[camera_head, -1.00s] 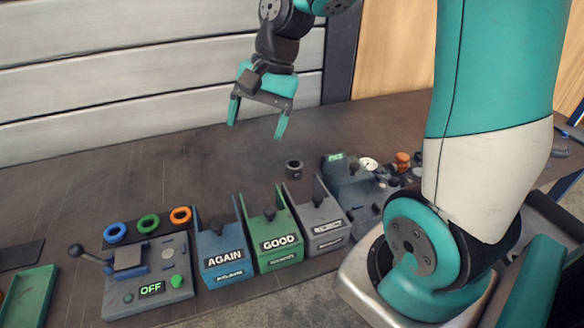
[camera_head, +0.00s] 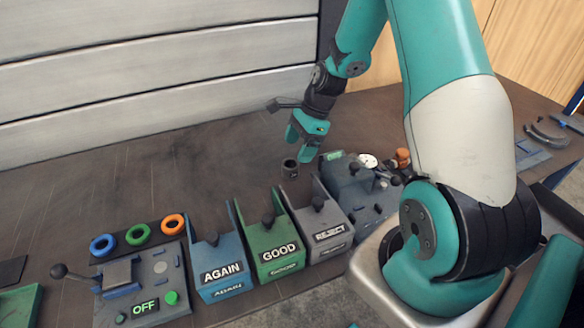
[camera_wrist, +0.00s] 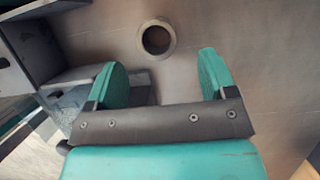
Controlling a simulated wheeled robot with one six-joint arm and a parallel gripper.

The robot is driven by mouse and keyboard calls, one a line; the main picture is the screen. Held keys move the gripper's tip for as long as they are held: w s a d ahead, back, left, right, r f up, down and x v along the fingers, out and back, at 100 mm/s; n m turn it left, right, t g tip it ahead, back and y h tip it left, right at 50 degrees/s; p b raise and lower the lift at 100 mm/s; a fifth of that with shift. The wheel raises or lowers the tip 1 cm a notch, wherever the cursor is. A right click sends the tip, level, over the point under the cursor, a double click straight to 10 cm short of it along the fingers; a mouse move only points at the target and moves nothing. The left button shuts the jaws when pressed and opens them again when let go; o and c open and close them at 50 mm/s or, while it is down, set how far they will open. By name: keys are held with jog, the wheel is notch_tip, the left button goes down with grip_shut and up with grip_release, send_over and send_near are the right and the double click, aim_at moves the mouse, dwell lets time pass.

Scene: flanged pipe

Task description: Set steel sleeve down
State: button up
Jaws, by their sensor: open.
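The steel sleeve (camera_head: 289,168) is a short dark grey ring standing upright on the brown table, behind the reject bin. The wrist view shows it from above as a round ring with an open bore (camera_wrist: 157,39), beyond the fingertips and apart from them. My gripper (camera_head: 305,150) is open and empty, with teal fingers pointing down just right of and above the sleeve. In the wrist view my two fingers (camera_wrist: 166,72) are spread wide with bare table between them.
Bins marked AGAIN (camera_head: 221,268), GOOD (camera_head: 278,252) and REJECT (camera_head: 328,236) stand in front of the sleeve. A grey fixture with a gauge (camera_head: 368,161) stands right of it. Blue, green and orange rings (camera_head: 138,234) lie behind the OFF panel (camera_head: 144,287). The table behind is clear.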

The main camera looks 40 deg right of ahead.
aim_at(285, 177)
jog(key=shift+p+x, duration=0.6)
jog(key=shift+x, duration=2.4)
jog(key=shift+s+a+r, duration=0.1)
jog(key=shift+s+a, duration=0.05)
jog(key=shift+a, duration=0.05)
jog(key=c, duration=1.3)
